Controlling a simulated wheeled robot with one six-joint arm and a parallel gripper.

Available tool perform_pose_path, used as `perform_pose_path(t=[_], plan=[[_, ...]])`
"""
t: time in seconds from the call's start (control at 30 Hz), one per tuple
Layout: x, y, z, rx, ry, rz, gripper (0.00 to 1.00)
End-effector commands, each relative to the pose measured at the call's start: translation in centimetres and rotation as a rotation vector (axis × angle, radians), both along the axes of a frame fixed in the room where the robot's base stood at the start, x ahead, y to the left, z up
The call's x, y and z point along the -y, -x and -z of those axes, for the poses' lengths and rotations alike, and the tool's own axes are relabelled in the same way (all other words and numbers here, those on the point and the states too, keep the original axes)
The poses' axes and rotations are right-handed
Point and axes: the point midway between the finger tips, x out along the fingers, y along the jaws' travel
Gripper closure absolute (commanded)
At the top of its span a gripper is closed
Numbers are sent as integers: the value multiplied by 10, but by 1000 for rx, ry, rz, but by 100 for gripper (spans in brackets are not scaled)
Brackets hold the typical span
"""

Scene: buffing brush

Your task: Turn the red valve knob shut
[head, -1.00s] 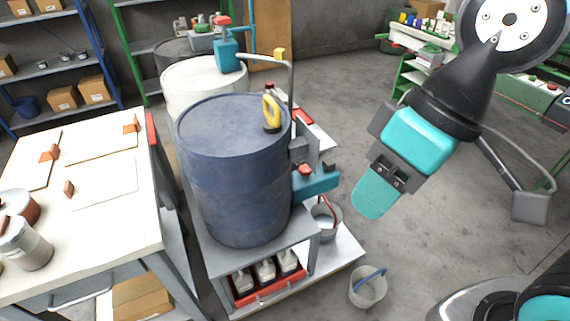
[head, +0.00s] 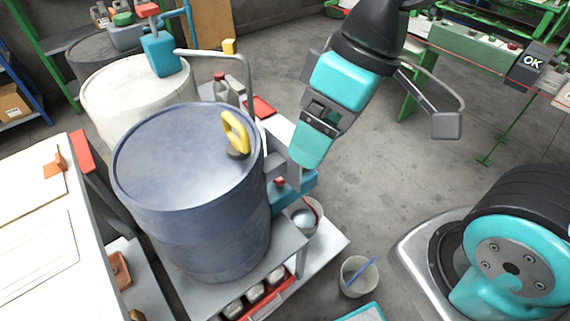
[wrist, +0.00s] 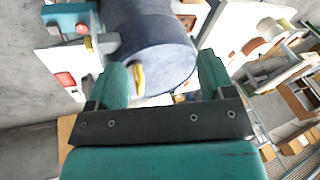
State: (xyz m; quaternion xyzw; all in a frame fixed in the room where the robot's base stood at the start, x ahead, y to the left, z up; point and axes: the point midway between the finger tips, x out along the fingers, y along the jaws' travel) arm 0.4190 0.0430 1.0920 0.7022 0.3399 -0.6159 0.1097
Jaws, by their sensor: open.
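The red valve knob (head: 279,182) is small and sits on a teal valve block (head: 295,188) low at the right side of the blue drum (head: 190,190). In the wrist view the knob (wrist: 82,29) shows at the upper left, on the teal block (wrist: 66,16). My gripper (head: 311,148) is above and to the right of the knob in the head view, pointing down. In the wrist view my gripper (wrist: 163,80) has its two teal fingers wide apart with nothing held between them. The knob lies outside the fingers, beyond the left one.
A yellow handle (head: 236,134) stands on the drum's lid edge, near my gripper. A grey pipe (head: 246,85) rises behind it. A bucket (head: 302,216) stands below the valve and another bucket (head: 357,276) on the floor. A white worktable (head: 85,255) is left.

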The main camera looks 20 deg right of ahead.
Motion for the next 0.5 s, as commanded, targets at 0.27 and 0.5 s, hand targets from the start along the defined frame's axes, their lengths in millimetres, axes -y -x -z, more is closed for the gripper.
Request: perform_pose_path(t=[0.27,0.5], plan=[[27,-145,94,123,167,-292,25],[57,-246,200,181,316,-727,25]])
